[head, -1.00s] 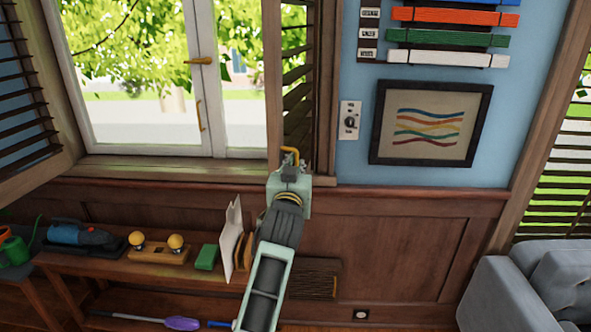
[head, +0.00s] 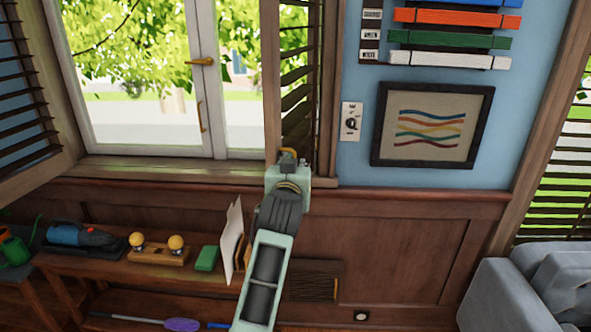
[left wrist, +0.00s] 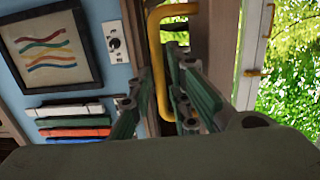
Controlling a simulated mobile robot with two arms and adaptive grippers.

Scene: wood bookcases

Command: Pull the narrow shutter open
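The narrow shutter (head: 299,90), with dark slats in a brown wooden frame, stands at the right side of the window in the head view. Its yellow handle (head: 288,152) is low on the frame, mostly hidden by my left gripper (head: 287,163). In the left wrist view, the handle (left wrist: 156,62) is a yellow bar reaching between the two fingers of my left gripper (left wrist: 165,78). The fingers stand apart, with a gap beside the bar; firm contact cannot be told. My right gripper is in neither view.
The white window (head: 140,80) has its own yellow handles. A framed picture (head: 433,125) and a switch (head: 351,121) are on the wall to the right. A low shelf (head: 110,262) with several objects stands below. A grey sofa (head: 530,285) is at right.

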